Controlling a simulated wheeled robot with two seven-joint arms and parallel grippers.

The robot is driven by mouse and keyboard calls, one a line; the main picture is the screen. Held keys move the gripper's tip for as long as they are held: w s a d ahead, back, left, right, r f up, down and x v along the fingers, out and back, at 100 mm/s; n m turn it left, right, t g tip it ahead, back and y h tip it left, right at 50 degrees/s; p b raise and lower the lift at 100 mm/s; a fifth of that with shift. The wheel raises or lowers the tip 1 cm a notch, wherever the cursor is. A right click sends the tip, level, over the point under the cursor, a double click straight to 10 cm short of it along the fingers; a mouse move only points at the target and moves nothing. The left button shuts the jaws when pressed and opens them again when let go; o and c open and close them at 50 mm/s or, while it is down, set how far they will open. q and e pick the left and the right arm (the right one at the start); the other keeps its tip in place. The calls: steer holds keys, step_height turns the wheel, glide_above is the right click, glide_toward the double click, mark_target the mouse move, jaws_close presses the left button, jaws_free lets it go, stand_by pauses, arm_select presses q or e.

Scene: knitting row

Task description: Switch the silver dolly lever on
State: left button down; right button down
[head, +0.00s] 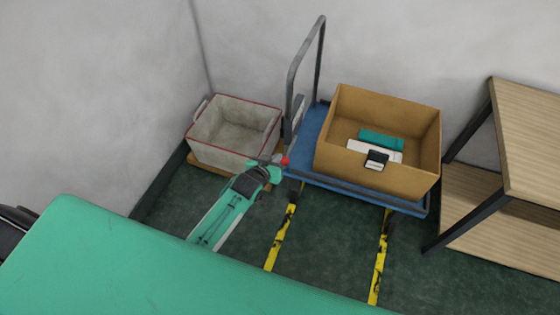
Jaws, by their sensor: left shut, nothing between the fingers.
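A blue platform dolly (310,135) with a grey upright handle (293,75) stands against the back wall. A small grey upright part (298,112) sits at the handle's base. A small red knob (285,161) shows at the dolly's left front corner; I cannot tell clearly whether it belongs to the silver lever, whose shaft is mostly hidden. My left gripper (276,164) is shut and empty, with its tips right at the red knob. Whether they touch it I cannot tell. My right gripper is out of view.
An open cardboard box (345,165) with several items stands on the dolly. A whitish bin with a red rim (215,157) stands left of the dolly. A wooden shelf (535,130) is at right. Yellow-black tape strips (280,242) mark the green floor.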

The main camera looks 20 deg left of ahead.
arm_select(q)
steer(key=shift+w+d+f, duration=0.1)
steer(key=shift+w+f, duration=0.3)
steer(key=shift+f, duration=0.3)
steer(key=shift+w+d+f, duration=0.15)
steer(key=shift+w+f, duration=0.2)
steer(key=shift+f, duration=0.35)
steer(key=shift+w+d+f, duration=0.1)
steer(key=shift+w+f, duration=0.3)
steer(key=shift+f, duration=0.3)
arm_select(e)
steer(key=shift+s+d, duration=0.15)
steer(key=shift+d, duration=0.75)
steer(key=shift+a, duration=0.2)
